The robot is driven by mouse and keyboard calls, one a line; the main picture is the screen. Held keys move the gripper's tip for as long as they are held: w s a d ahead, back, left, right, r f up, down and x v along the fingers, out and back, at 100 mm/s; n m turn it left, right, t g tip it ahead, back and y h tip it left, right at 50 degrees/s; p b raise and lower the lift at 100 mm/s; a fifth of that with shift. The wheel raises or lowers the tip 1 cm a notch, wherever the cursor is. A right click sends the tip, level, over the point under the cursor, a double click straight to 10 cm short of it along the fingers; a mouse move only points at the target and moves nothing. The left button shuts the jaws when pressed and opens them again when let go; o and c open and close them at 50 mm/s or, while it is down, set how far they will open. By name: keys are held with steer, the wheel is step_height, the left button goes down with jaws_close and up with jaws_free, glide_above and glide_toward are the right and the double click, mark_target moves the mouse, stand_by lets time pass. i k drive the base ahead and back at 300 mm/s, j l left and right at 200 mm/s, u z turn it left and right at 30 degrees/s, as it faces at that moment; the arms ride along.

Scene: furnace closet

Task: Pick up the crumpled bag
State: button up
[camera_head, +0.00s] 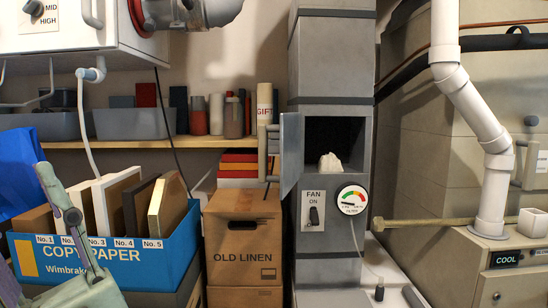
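A small, pale, crumpled thing (329,162), which looks like the crumpled bag, sits at the bottom of the dark square opening in the grey duct (319,210). The duct's hinged door (291,152) stands open to the left, with its handle facing left. My gripper (60,215) is at the lower left, in front of the blue box, well apart from the duct. Only part of it shows, and the frame edge cuts off the rest. I cannot tell how far its fingers are apart, and nothing is visibly held.
A blue box (170,268) of upright panels stands at lower left. An "OLD LINEN" carton (243,238) stands left of the duct. A shelf (150,143) holds bins and bottles. A yellowish rod (430,222) and white pipe (470,100) are at right. A fan switch and gauge sit below the opening.

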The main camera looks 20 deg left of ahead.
mark_target(330, 163)
steer(key=k+j+z, duration=0.1)
steer(key=k+j, duration=0.65)
steer(key=j, duration=0.2)
steer(key=k+j, duration=0.8)
steer(key=i+l+u, duration=0.1)
steer(key=i+l, duration=0.15)
steer(key=i+l+u, duration=0.1)
steer(key=i+l, duration=0.15)
steer(key=l, duration=0.2)
steer(key=i+l+u, duration=0.1)
steer(key=i+l, duration=0.15)
steer(key=l, duration=0.15)
steer(key=i+l+u, duration=0.1)
steer(key=l, duration=0.3)
steer(key=i+l+u, duration=0.1)
steer(key=i+l, duration=0.45)
steer(key=l, duration=0.3)
steer(key=i+l+u, duration=0.15)
steer(key=l, duration=0.3)
steer(key=i+l+u, duration=0.1)
steer(key=l, duration=0.35)
steer(key=i+l+u, duration=0.1)
steer(key=i+l, duration=0.2)
steer(key=i+l+u, duration=0.1)
steer(key=i+l, duration=0.15)
steer(key=l, duration=0.3)
